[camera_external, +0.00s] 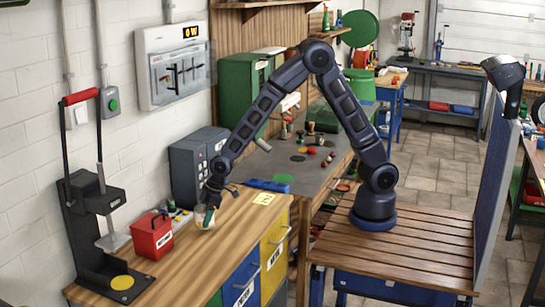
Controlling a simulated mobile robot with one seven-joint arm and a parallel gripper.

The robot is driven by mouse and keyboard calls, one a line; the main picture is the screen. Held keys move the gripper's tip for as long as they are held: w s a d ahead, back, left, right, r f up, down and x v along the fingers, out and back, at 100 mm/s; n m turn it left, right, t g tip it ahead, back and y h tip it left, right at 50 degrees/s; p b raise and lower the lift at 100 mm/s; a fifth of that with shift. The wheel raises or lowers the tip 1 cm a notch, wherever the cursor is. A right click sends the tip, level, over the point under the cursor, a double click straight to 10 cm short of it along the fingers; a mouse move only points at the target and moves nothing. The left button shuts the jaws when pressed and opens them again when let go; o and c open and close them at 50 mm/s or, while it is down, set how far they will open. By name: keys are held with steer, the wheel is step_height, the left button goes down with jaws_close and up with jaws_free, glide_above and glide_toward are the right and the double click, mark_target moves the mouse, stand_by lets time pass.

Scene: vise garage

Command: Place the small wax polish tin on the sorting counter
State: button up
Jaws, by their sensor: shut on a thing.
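My gripper (209,207) is low over the left part of the wooden counter (233,233), its fingers pointing down. The wooden counter has blue and yellow drawer fronts below. I cannot tell from any sign whether it is the sorting counter.
A red box (151,237) stands left of my gripper, near a black lever press (93,225). A grey box (198,165) stands behind. A grey workbench (275,165) with several small things adjoins behind.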

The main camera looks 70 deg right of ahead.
steer(key=shift+f, duration=1.2)
steer(key=shift+f, duration=0.1)
steer(key=o, duration=1.2)
